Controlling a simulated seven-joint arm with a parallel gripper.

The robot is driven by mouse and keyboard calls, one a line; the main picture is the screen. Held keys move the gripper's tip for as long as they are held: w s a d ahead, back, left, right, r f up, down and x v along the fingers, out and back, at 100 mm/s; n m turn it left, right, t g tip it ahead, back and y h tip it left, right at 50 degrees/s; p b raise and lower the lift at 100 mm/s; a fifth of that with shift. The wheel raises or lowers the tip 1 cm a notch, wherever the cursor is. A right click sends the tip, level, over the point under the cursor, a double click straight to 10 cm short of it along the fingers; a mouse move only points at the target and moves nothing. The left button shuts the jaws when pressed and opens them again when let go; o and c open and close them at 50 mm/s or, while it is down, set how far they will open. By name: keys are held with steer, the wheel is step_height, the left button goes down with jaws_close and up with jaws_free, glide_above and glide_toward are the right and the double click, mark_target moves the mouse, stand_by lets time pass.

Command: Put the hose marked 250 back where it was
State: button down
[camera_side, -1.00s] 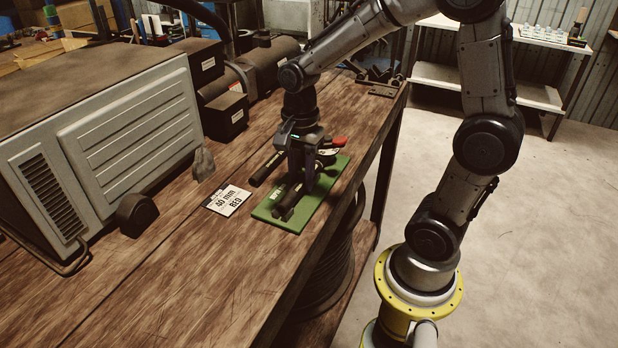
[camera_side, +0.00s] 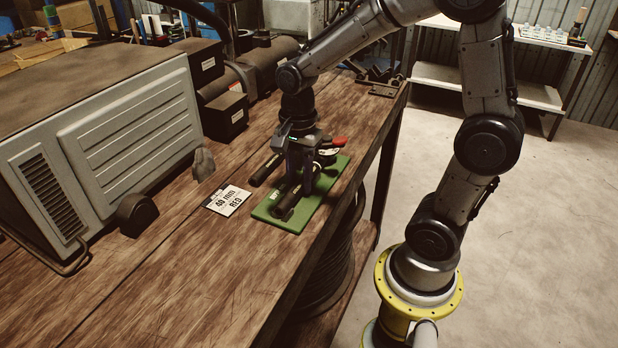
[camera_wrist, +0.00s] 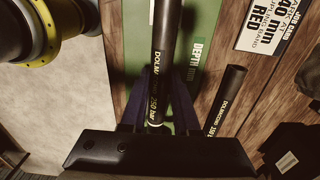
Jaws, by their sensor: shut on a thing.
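The black hose marked 250 bar (camera_wrist: 163,50) runs between the fingers of my gripper (camera_wrist: 157,122), which is shut on it. In the side view the hose (camera_side: 286,208) is over the green board (camera_side: 313,208), its near end towards the front. I cannot tell whether it touches the board. My gripper (camera_side: 297,182) points down over the board. A second black hose, with a partly hidden marking (camera_wrist: 228,98), lies on the wood beside the board; it also shows in the side view (camera_side: 262,174).
A job card (camera_side: 228,201) reading 40 mm RED lies left of the board. A red-handled tool (camera_side: 333,142) is behind my gripper. A large grey machine (camera_side: 125,130) stands at the left. Black boxes (camera_side: 226,115) are further back. The bench front is clear.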

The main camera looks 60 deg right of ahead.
mark_target(290, 194)
steer(key=shift+a, duration=2)
steer(key=shift+w+r, duration=0.1)
steer(key=shift+r, duration=0.05)
steer(key=shift+r, duration=3.35)
steer(key=shift+r, duration=0.1)
steer(key=shift+r, duration=0.25)
step_height(290, 194, up, 6)
steer(key=w+d, duration=0.5)
steer(key=w, duration=0.3)
steer(key=w+d, duration=0.6)
steer(key=w, duration=0.2)
steer(key=f, duration=1.1)
steer(key=shift+w, duration=0.2)
steer(key=shift+f, duration=2.15)
